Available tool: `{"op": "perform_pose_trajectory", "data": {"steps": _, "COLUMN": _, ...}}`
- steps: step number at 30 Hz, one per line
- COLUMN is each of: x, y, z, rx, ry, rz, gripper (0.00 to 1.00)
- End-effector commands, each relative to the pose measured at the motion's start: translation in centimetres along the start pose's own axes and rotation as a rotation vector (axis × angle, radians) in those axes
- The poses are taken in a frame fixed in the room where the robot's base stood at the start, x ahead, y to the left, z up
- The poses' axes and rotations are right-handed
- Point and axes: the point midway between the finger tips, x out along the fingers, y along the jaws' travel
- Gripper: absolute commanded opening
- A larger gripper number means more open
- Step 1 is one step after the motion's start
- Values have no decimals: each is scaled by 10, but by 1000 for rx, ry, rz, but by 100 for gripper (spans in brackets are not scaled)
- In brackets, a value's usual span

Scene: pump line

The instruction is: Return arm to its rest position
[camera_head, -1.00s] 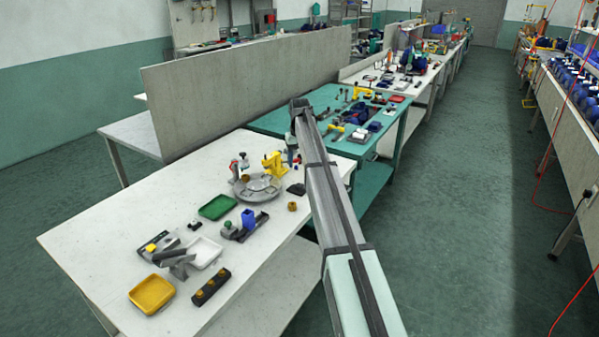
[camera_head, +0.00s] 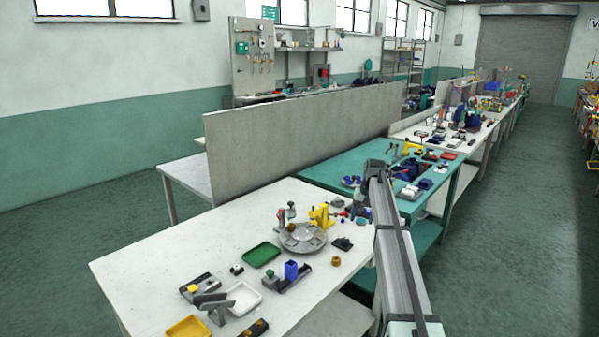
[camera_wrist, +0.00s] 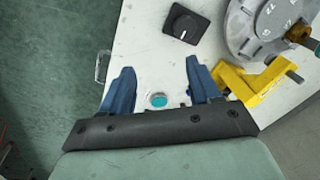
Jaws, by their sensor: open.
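My gripper (camera_wrist: 160,88) shows in the wrist view with its two blue fingers spread apart and nothing between them. Below it, the white table (camera_wrist: 141,55) shows, with a small teal round piece (camera_wrist: 159,100) lying between the fingers' lines of view. In the head view my arm reaches out over the right edge of the white table (camera_head: 150,262). The gripper itself (camera_head: 362,214) is small there and partly hidden by the arm.
A round grey fixture (camera_head: 302,240) and a yellow press (camera_head: 320,215) stand near the gripper. A black knob block (camera_wrist: 185,23) lies close by. Trays, including a green one (camera_head: 261,254), sit further left. A grey partition (camera_head: 300,130) runs behind. The floor aisle at right (camera_head: 510,240) is clear.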

Motion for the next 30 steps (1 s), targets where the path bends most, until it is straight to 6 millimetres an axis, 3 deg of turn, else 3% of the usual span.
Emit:
{"op": "perform_pose_trajectory", "data": {"steps": 1, "x": 12, "y": 25, "z": 5, "rx": 67, "ry": 22, "rz": -36, "gripper": 62}}
{"op": "perform_pose_trajectory", "data": {"steps": 3, "x": 24, "y": 50, "z": 5, "rx": 156, "ry": 58, "rz": -88, "gripper": 62}}
{"op": "perform_pose_trajectory", "data": {"steps": 12, "x": 72, "y": 129, "z": 22, "rx": 460, "ry": 152, "rz": -255, "gripper": 62}}
{"op": "perform_pose_trajectory", "data": {"steps": 17, "x": 108, "y": 136, "z": 43, "rx": 510, "ry": 144, "rz": -274, "gripper": 62}}
{"op": "perform_pose_trajectory", "data": {"steps": 23, "x": 168, "y": 125, "z": 87, "rx": 495, "ry": 91, "rz": -249, "gripper": 62}}
{"op": "perform_pose_trajectory", "data": {"steps": 30, "x": 260, "y": 100, "z": 173, "rx": 429, "ry": -16, "rz": -184, "gripper": 62}}
